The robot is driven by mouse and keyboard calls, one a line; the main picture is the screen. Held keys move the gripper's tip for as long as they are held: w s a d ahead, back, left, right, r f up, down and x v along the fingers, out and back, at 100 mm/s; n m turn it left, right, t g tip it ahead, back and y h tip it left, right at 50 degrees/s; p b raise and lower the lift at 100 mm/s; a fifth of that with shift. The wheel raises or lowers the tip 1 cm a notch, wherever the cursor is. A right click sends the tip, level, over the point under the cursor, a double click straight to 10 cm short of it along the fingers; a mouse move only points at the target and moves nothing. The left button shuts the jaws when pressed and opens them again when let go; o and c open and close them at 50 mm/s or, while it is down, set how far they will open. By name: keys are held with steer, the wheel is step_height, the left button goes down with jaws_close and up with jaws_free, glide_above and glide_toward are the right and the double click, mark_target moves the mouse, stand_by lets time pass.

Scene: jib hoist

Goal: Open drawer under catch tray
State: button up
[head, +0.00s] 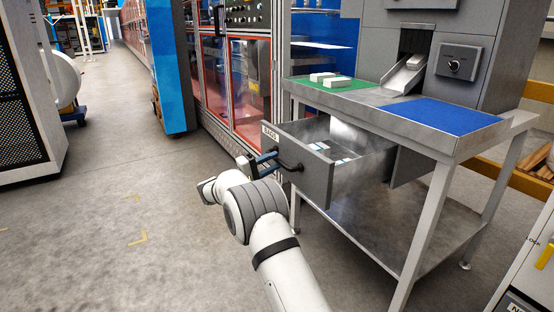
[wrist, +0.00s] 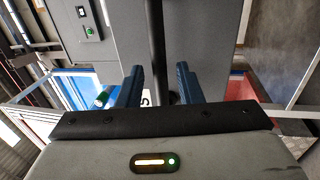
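The drawer (head: 318,178), a grey box with a paper label reading roughly BAGS, stands pulled well out from under the bench top in the head view. Its inside shows, with several small white and blue packets. The dark handle (head: 288,163) is on its front. My gripper (head: 265,161) is at that handle. In the wrist view, the two blue fingers (wrist: 160,85) stand apart, with the dark handle bar (wrist: 157,45) between them and visible gaps at the sides. The metal catch tray (head: 402,78) sits under the chute of the grey machine, above the bench.
The metal bench (head: 400,108) carries a green mat (head: 335,92) with white blocks and a blue mat (head: 440,115). A bench leg (head: 425,235) and lower shelf are below. A glazed cabinet (head: 240,85) stands behind. The floor (head: 110,220) to the left is clear.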

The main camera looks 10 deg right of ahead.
steer(key=p+v, duration=0.1)
steer(key=v, duration=0.4)
steer(key=shift+s+a, duration=0.1)
steer(key=shift+a, duration=0.2)
steer(key=s+d+r+g+y+p, duration=0.3)
steer(key=s+d+r+y+p, duration=0.1)
steer(key=s+d+r+p, duration=0.4)
steer(key=s+d+r+g+y+p, duration=0.35)
steer(key=s+d+r+p, duration=0.3)
steer(key=s+r, duration=0.4)
steer(key=s+a+r+m+y+p, duration=0.1)
steer(key=s+a+r+y+p, duration=0.1)
steer(key=s+p, duration=0.4)
steer(key=s+a+r+m+t+y+p, duration=0.1)
steer(key=s+r+y+p, duration=0.4)
steer(key=s, duration=0.7)
steer(key=s+a+r+m+y+p, duration=0.2)
steer(key=s+r+y+p, duration=0.2)
steer(key=s, duration=0.5)
steer(key=r+p, duration=0.2)
steer(key=p, duration=0.1)
steer(key=shift+a, duration=0.4)
steer(key=shift+s+t, duration=0.15)
steer(key=shift+t, duration=0.1)
